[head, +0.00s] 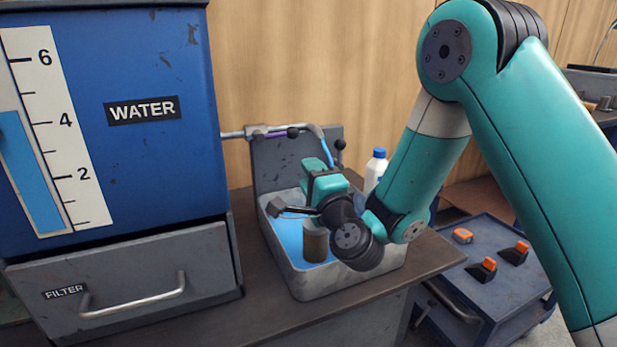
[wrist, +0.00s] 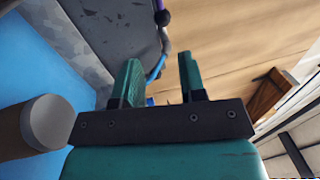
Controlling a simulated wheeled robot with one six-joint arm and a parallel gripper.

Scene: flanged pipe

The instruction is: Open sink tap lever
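The tap pipe (head: 318,131) runs along the top of the grey back panel of the sink (head: 335,285). A dark ball knob (head: 293,132) sits by a purple section of it, and another dark knob (head: 341,144) is to the right. I cannot tell which one is the lever. In the wrist view a dark knob (wrist: 162,18) with purple beside it shows at the top, beyond the fingers. My gripper (head: 314,168) is over the sink, below the pipe. In the wrist view its teal fingers (wrist: 160,78) stand apart with nothing clearly held between them.
Blue water fills the sink around a brown cylinder (head: 315,243). A blue tank (head: 120,150) marked WATER stands left, above a FILTER drawer (head: 125,280). A white bottle (head: 376,170) with a blue cap is behind the sink. A blue cart (head: 480,235) stands right.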

